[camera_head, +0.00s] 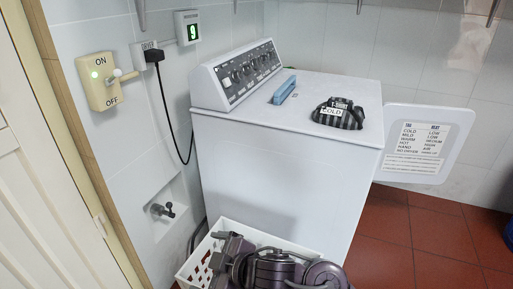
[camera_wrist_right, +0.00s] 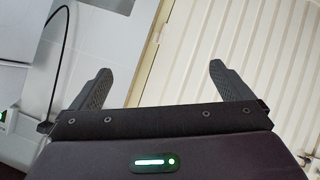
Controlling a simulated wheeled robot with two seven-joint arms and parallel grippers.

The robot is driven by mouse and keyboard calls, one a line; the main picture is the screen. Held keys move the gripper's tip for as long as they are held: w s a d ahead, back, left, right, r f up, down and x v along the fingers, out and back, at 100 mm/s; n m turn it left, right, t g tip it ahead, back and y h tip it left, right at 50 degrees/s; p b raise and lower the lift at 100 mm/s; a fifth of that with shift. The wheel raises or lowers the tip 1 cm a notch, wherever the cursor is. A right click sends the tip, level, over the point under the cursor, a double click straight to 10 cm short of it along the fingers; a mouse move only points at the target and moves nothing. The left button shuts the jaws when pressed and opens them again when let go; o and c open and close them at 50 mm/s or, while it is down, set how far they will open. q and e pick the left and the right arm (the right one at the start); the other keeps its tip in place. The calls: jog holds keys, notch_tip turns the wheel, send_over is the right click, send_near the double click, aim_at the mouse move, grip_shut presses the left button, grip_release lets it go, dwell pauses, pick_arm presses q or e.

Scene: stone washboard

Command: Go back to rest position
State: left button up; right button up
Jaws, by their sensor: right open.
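My right gripper (camera_wrist_right: 160,68) shows in the right wrist view with its two dark fingers spread wide apart and nothing between them. Behind it are a cream slatted door and a pale wall. In the head view, dark purple parts of my own arm fill the bottom middle, in front of a white basket. No fingertips can be made out there. My left gripper does not show in either view.
A white washing machine (camera_head: 285,165) stands ahead, with a blue object (camera_head: 284,90) and a dark striped bundle labelled COLD (camera_head: 340,113) on top. The white perforated basket (camera_head: 262,238) is close in front.

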jog(key=s+d+f+m+t+h, duration=0.1)
jog(key=d+f+m+h, duration=0.15)
jog(key=d+m, duration=0.4)
jog(key=s+d+f+m+h, duration=0.1)
jog(key=d+m+h, duration=0.25)
jog(key=d, duration=0.65)
jog(key=s+d+f+m+g+h, duration=0.3)
jog(key=s+d+f+m+g, duration=0.15)
jog(key=s+d, duration=0.75)
notch_tip(320, 180, down, 27)
jog(key=s+d+p, duration=0.1)
jog(key=s+p, duration=0.1)
jog(key=p, duration=0.3)
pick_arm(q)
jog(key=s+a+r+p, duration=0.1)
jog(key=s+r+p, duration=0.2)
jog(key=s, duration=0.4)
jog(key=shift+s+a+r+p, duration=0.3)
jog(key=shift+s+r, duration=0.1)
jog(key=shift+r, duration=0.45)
pick_arm(e)
jog(key=s+d+f+g, duration=0.1)
jog(key=s+f, duration=0.5)
jog(key=s, duration=0.3)
jog(key=s+d+f+g, duration=0.1)
jog(key=s+d+f, duration=0.1)
jog(key=s+f, duration=0.5)
jog(key=shift+s+d+h, duration=0.3)
jog(key=shift+s, duration=0.95)
